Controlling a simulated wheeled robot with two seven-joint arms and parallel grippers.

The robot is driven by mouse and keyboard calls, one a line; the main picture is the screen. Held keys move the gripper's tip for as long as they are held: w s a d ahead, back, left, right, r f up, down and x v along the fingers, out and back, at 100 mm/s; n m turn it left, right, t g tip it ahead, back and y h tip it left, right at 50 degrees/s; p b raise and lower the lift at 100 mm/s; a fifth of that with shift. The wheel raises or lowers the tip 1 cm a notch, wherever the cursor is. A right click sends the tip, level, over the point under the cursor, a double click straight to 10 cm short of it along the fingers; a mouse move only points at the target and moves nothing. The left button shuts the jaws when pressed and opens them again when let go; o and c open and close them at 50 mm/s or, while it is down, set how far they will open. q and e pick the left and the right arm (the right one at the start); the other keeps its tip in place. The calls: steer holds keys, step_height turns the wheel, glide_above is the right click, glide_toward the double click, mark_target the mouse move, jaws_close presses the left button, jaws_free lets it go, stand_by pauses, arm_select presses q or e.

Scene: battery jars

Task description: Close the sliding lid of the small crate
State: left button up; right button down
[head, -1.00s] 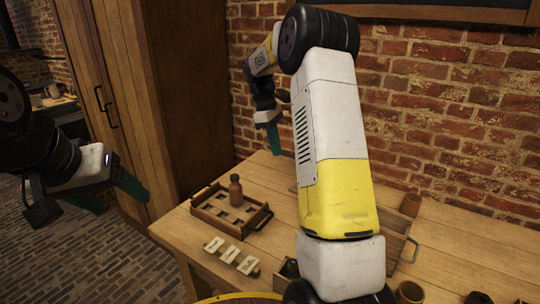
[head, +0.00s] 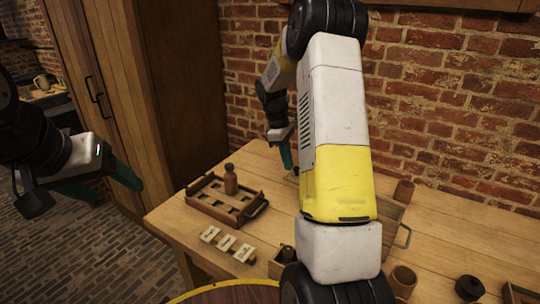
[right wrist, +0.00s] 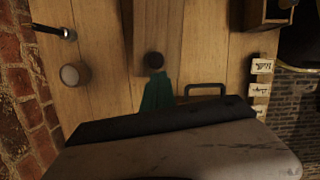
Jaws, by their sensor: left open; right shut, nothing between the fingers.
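The small crate (head: 398,222) is a wooden box on the table, mostly hidden behind my right arm, with a metal handle at its right end. In the right wrist view its lid appears as a plain wooden board (right wrist: 158,25) with a dark round knob (right wrist: 153,62). The knob also shows in the head view (head: 296,170). My right gripper (head: 288,163) is shut and empty, its green tips (right wrist: 157,78) right beside the knob; I cannot tell whether they touch. My left gripper (head: 106,184) is open and empty, off the table's left side.
A wooden tray (head: 190,200) with a brown bottle (head: 231,180) stands left of the crate. Label cards (head: 227,243) lie in front. A small box (head: 279,269) with a dark jar, cups (head: 403,191) and a black jar (head: 469,288) stand nearby. A brick wall closes the back.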

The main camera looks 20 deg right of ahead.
steer(key=s+d, duration=0.3)
steer(key=s, duration=0.2)
steer(key=s+d, duration=0.4)
steer(key=s, duration=0.1)
steer(key=s+d, duration=0.4)
steer(key=s, duration=0.1)
steer(key=shift+s, duration=0.1)
steer(key=w+a, duration=0.3)
steer(key=shift+a+r, duration=0.1)
steer(key=shift+a, duration=0.15)
steer(key=v, duration=0.8)
steer(key=s+a+r+m+t+y, duration=0.2)
steer(key=s+a+r+m+t, duration=0.2)
steer(key=s+a, duration=0.3)
steer(key=s+a+r+m+t+y, duration=0.2)
steer(key=s+a+r+m+t, duration=0.2)
steer(key=a, duration=1)
steer(key=s+r+m, duration=0.1)
steer(key=s+r, duration=0.1)
steer(key=s, duration=0.1)
